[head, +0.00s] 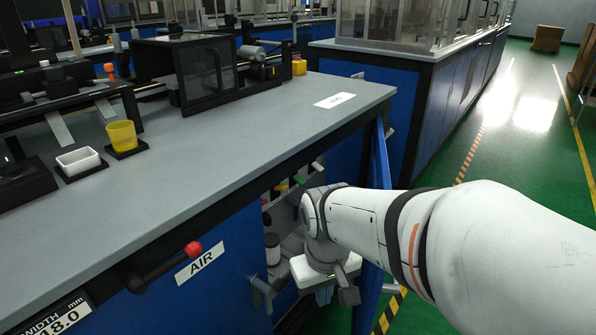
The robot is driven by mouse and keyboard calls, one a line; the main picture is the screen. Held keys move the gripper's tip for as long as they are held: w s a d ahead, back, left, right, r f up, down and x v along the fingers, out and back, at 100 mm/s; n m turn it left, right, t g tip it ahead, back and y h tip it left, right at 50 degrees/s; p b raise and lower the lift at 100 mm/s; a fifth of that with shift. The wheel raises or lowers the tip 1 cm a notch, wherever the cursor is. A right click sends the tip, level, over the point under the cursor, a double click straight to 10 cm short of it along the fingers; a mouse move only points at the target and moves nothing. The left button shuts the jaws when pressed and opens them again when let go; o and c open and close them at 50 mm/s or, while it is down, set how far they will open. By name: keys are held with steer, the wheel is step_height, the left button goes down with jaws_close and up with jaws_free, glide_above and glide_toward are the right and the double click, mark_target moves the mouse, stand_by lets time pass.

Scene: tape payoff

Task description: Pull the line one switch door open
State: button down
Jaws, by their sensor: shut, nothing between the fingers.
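The switch door (381,168) is a blue panel standing out from the front of the grey-topped bench, so it is open. The cabinet opening (285,225) shows left of it, with small coloured handles and a pale cylinder inside. My gripper (345,294) is low in front of this opening, left of the door panel. It is shut and empty. My white arm hides the lower middle of the door, and I cannot tell whether the gripper touches it.
The bench top (250,130) overhangs the cabinet. A red-ended black lever (165,265) and an AIR label (201,262) are on the front at left. A grey latch handle (265,293) sticks out nearby.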

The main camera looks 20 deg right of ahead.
steer(key=w+d+r+n+g+h+p, duration=0.1)
steer(key=w+d+r+n+h+p, duration=0.1)
steer(key=w+r+n+p, duration=0.5)
steer(key=w+d+r+n+g+h+p, duration=0.1)
steer(key=w+d+r+n+g+p, duration=0.2)
steer(key=r, duration=0.6)
steer(key=s+d+f+n+t+b, duration=0.1)
steer(key=s+d+f+b, duration=0.1)
steer(key=d+f+b, duration=0.4)
steer(key=shift+d+f+n+h+b, duration=0.35)
steer(key=shift+f+b, duration=0.15)
steer(key=shift+f, duration=1.1)
